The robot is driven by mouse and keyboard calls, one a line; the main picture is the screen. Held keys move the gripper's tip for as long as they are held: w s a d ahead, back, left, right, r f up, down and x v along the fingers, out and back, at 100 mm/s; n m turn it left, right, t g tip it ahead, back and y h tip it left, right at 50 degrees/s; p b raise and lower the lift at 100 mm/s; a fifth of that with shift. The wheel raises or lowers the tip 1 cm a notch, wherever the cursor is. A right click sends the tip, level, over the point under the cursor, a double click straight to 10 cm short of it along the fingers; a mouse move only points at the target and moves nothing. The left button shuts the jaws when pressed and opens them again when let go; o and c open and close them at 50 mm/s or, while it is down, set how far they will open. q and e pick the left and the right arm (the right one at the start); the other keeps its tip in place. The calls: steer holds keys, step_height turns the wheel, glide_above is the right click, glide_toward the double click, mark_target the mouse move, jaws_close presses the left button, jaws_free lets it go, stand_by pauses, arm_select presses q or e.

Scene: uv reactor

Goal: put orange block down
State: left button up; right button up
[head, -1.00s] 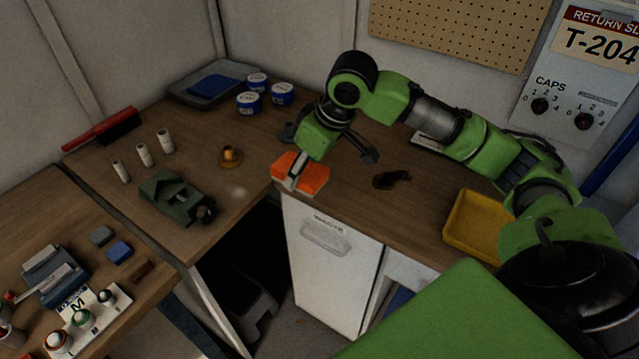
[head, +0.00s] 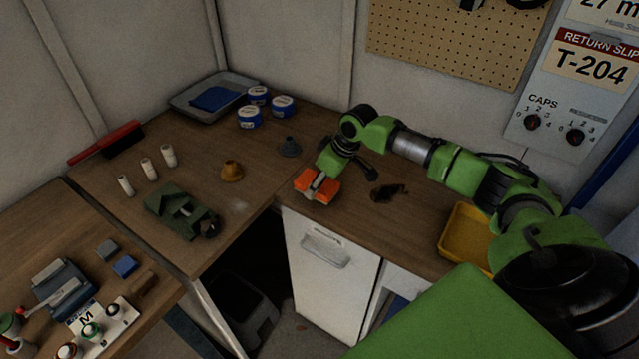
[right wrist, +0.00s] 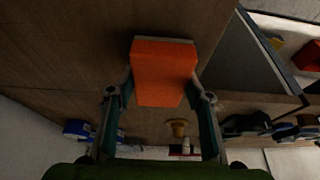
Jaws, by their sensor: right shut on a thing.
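The orange block (head: 318,187) is at the right arm's tip, over the wooden worktop near its front edge, above the white cabinet. My right gripper (head: 318,183) is shut on it. In the right wrist view the orange block (right wrist: 163,72) sits between the two fingers of the right gripper (right wrist: 162,95), with a pale layer along one edge. I cannot tell whether the block touches the worktop. My left gripper is not in view.
A dark small object (head: 388,190) and a yellow tray (head: 452,232) lie to the right. Worktop around the block is mostly clear.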

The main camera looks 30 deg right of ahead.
steer(key=shift+f, duration=0.45)
steer(key=shift+f, duration=0.15)
steer(key=o, duration=1)
steer(key=shift+r, duration=0.2)
steer(key=b+v, duration=0.2)
steer(key=v, duration=1)
steer(key=shift+f, duration=0.15)
